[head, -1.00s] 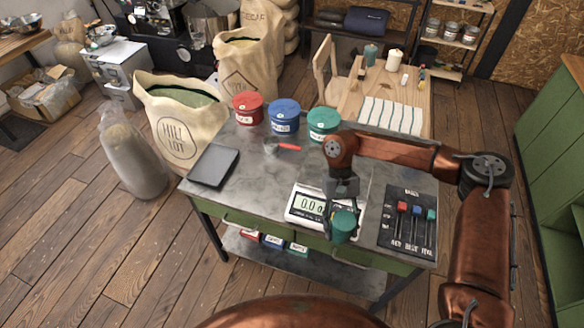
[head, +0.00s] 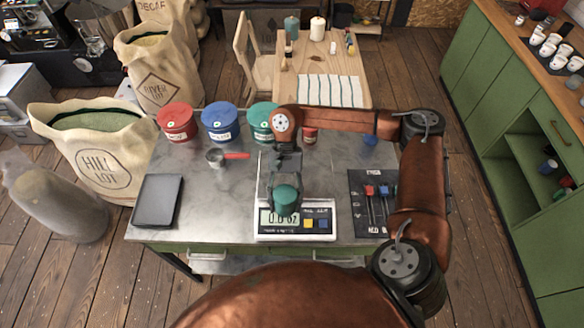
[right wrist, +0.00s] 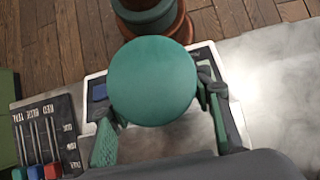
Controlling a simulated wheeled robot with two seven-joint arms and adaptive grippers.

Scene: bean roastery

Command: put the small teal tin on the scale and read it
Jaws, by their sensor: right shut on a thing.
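The small teal tin (head: 287,199) is in my right gripper (head: 285,186), above the white scale (head: 297,237) on the metal table. In the right wrist view the tin's round teal lid (right wrist: 152,81) fills the middle, between the two fingers of the right gripper (right wrist: 160,112). The scale's white edge and plate (right wrist: 172,140) show beneath it. I cannot tell whether the tin touches the plate. The tin partly covers the scale's display (head: 280,219), which seems to show zeros. My left gripper is not in view.
Large red (head: 176,122), blue (head: 220,122) and teal (head: 262,122) canisters stand along the back. A black slider board (head: 360,215) is right of the scale.

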